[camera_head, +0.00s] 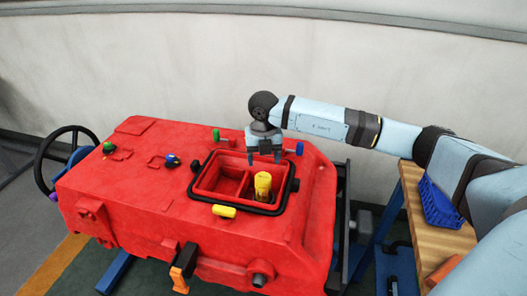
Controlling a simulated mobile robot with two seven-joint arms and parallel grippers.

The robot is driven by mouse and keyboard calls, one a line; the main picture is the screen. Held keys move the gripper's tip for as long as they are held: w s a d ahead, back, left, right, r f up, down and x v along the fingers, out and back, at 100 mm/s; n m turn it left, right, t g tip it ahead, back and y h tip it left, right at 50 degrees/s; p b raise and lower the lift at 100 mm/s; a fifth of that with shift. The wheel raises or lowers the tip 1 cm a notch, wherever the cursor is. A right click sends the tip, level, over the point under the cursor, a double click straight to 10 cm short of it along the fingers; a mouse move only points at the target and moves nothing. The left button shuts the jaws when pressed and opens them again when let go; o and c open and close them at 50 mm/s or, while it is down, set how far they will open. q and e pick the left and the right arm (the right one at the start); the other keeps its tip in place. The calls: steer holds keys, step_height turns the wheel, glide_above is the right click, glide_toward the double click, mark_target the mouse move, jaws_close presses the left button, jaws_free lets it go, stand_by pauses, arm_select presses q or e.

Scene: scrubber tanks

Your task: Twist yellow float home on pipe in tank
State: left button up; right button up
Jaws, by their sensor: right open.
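A yellow float (263,185) stands upright inside the open tank (225,179), in the right part of the opening. The pipe under it is hidden from this angle. My right gripper (264,159) points down over the back edge of the opening, just behind the float. Its two fingers are apart with nothing seen between them. The gripper looks clear of the float, but the exact gap cannot be told. My left gripper is not in view.
A black rim (238,206) frames the opening, with a yellow handle (224,211) at its front and small coloured knobs around it. A wooden bench (451,243) with a blue bin (438,203) stands at right. A black steering wheel (42,152) is at left.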

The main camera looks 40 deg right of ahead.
mark_target(263, 179)
step_height(263, 179, down, 11)
steer(key=shift+r, duration=0.15)
steer(key=shift+f, duration=0.5)
steer(key=c, duration=0.7)
